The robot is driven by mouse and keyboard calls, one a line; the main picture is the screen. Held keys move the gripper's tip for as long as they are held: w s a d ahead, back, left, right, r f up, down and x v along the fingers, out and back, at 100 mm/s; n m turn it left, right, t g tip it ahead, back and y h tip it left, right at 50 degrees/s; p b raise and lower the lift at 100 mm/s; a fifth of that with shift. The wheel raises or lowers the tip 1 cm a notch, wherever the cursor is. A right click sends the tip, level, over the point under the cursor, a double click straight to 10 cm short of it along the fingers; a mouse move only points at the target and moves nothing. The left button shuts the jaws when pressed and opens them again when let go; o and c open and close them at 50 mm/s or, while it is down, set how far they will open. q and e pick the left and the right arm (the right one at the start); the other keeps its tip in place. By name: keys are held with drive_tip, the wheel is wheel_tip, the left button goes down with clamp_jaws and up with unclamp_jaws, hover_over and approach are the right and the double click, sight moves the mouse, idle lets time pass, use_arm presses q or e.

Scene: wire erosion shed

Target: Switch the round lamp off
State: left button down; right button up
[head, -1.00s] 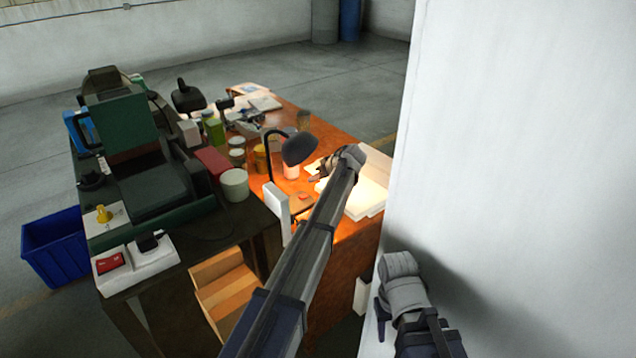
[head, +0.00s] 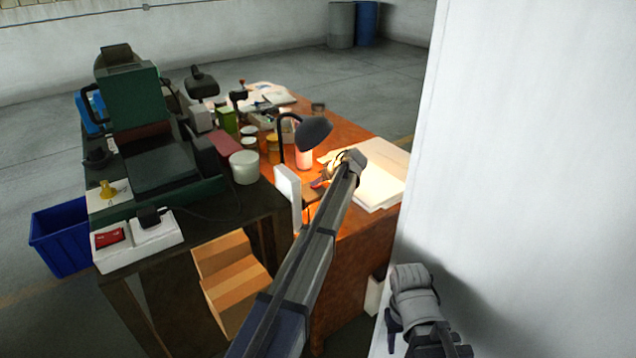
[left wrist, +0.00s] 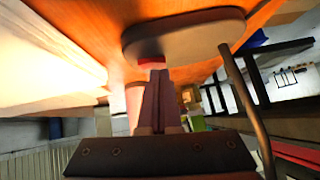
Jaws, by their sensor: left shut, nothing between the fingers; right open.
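The round lamp has a dark domed head (head: 314,131) on a bent neck, above the orange-brown desk. Bright warm light falls on the desk and papers, so it looks lit. In the left wrist view its rounded base (left wrist: 190,42) shows with a red button (left wrist: 151,61) and the thin neck (left wrist: 242,100). My left gripper (head: 321,183) is shut and empty below the lamp head. In the left wrist view its fingertips (left wrist: 155,74) are right at the red button; I cannot tell whether they touch. My right gripper (head: 390,322) is open and empty beside the white wall.
A white panel (head: 288,195) stands near the lamp. Papers (head: 375,185) lie right of my left gripper. A dark bench on the left holds a green machine (head: 150,165) and a white box with a red switch (head: 110,238). A white wall (head: 530,150) blocks the right.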

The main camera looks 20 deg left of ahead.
use_arm(q)
drive_tip(key=shift+s+a+f+b, duration=0.15)
drive_tip(key=shift+s+f+b, duration=0.15)
drive_tip(key=shift+f, duration=0.1)
drive_tip(key=shift+r+t, duration=0.15)
drive_tip(key=shift+t, duration=0.15)
drive_tip(key=shift+w, duration=0.1)
drive_tip(key=shift+w+d, duration=0.1)
drive_tip(key=shift+d, duration=0.1)
drive_tip(key=shift+w+d, duration=0.45)
drive_tip(key=shift+w, duration=0.15)
